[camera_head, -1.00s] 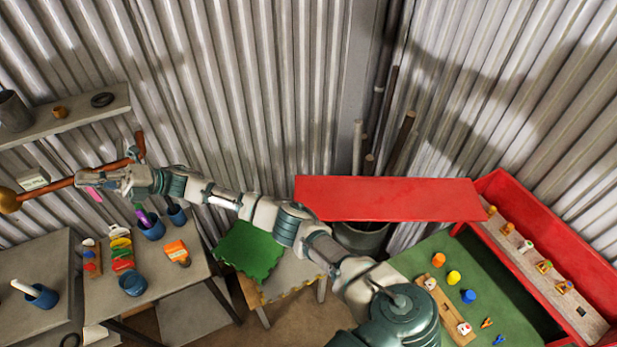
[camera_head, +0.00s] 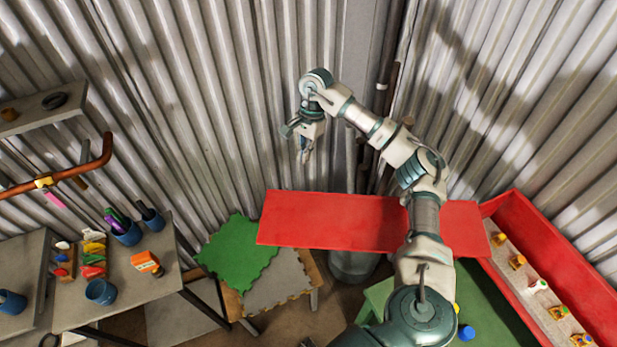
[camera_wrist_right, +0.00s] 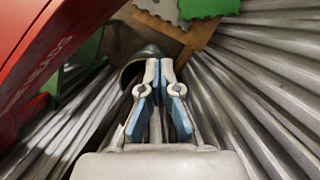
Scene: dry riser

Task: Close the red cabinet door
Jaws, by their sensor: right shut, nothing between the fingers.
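The red cabinet (camera_head: 545,265) is on the right in the head view, with its front open. Part of the door is hidden behind my right arm. In the right wrist view the door (camera_wrist_right: 45,55) fills the upper left, with lettering on its face. My right gripper (camera_head: 304,150) is shut and empty, near the corrugated wall beyond the door's outer part and apart from it. Its fingertips meet in the wrist view (camera_wrist_right: 160,66). My left gripper is not in view.
Corrugated walls (camera_head: 235,110) close in behind the right gripper. A metal bucket (camera_head: 352,266) with pipes stands below the door. A bench with blue cups (camera_head: 101,291) and a copper pipe (camera_head: 85,172) are at left. A green mat (camera_head: 238,252) lies left of the door.

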